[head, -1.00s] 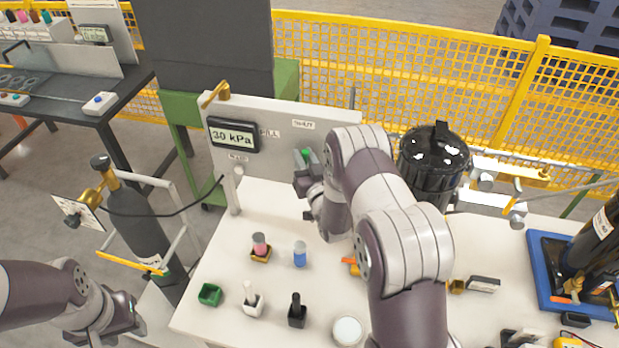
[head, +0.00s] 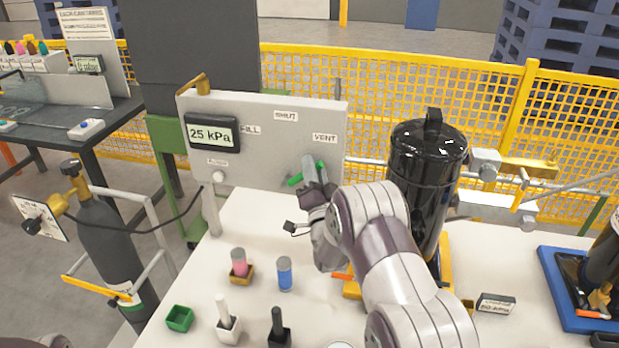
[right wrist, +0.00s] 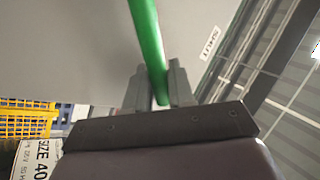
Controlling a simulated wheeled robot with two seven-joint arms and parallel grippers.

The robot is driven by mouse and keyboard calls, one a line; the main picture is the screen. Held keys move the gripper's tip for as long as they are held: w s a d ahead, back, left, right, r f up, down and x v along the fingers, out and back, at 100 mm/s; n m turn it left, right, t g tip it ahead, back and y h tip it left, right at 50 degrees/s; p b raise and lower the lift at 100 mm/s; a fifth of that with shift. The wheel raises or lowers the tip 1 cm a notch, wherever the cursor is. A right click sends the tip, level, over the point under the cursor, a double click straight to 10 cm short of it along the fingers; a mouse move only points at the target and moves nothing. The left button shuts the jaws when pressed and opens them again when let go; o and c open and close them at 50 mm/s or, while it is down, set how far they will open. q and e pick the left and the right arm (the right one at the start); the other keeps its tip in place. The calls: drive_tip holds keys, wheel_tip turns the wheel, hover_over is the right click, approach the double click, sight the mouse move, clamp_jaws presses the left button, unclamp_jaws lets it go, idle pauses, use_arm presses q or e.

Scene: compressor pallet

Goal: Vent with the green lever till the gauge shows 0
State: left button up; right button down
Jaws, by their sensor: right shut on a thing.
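The gauge (head: 212,132) on the grey panel (head: 262,105) reads 25 kPa. The panel carries the labels FILL, SHUT and VENT. The green lever (head: 295,180) shows below the VENT label (head: 325,138), partly hidden by my right gripper (head: 316,172). In the right wrist view the green lever (right wrist: 147,40) runs down between the two fingers of the right gripper (right wrist: 152,88), which is shut on it. My left gripper is outside the head view.
A black tank (head: 428,175) stands just right of my right arm. A pink bottle (head: 239,262), a blue bottle (head: 285,273) and a green tray (head: 180,318) are on the white table (head: 255,215). A gas cylinder (head: 105,240) stands at left.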

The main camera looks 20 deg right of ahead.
drive_tip(key=shift+d+f, duration=0.1)
drive_tip(key=shift+m, duration=0.3)
drive_tip(key=c, duration=1.1)
unclamp_jaws()
drive_tip(key=b+v, duration=0.3)
drive_tip(key=v, duration=0.9)
drive_tip(key=shift+s+f, duration=0.25)
drive_tip(key=shift+s, duration=0.05)
